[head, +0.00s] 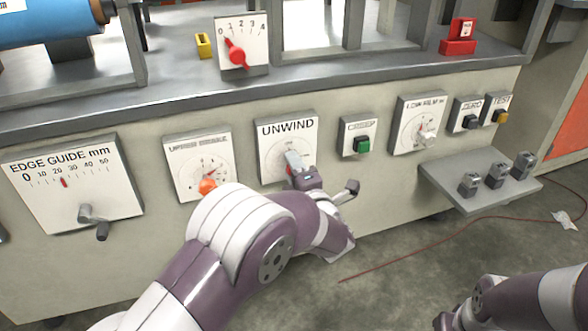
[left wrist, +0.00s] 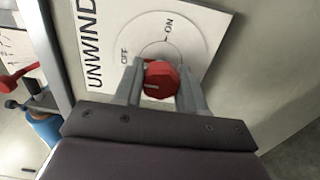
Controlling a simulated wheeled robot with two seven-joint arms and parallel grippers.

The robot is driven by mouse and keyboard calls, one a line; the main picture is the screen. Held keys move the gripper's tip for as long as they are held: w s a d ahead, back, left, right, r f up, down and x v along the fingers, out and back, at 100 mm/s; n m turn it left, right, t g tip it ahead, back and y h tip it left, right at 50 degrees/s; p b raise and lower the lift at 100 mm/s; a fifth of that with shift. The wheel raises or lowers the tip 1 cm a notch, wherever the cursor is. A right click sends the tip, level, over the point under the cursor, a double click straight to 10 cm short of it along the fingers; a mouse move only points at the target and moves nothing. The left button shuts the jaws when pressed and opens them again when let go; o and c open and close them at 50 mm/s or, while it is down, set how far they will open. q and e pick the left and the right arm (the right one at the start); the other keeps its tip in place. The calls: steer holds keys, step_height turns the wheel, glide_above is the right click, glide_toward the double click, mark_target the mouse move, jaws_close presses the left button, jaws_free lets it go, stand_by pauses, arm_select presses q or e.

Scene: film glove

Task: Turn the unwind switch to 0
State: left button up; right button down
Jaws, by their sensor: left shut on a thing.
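The white UNWIND plate (head: 300,130) is on the machine's front panel, and it also fills the upper part of the left wrist view (left wrist: 205,28). Its red knob (left wrist: 161,80) has a short white mark on its face. The words OFF and ON are printed around the dial, rather than a 0. My left gripper (head: 293,162) is at the plate, its fingers on either side of the knob and shut on it. In the head view the gripper hides the knob. Part of my right arm shows at the lower right; its jaws cannot be made out.
Left of the plate is a dial with an orange knob (head: 208,186), then the edge guide crank (head: 95,222). To the right are a green button (head: 363,145) and another dial (head: 418,125). A small grey shelf (head: 455,185) juts out below. A red cable (head: 400,254) lies on the floor.

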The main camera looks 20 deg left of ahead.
arm_select(q)
steer(key=shift+f, duration=0.15)
steer(key=o, duration=1)
steer(key=shift+o, duration=0.2)
steer(key=shift+s, duration=0.1)
steer(key=p+v, duration=0.6)
steer(key=v, duration=0.6)
steer(key=shift+s+d, duration=0.15)
steer(key=shift+s, duration=0.05)
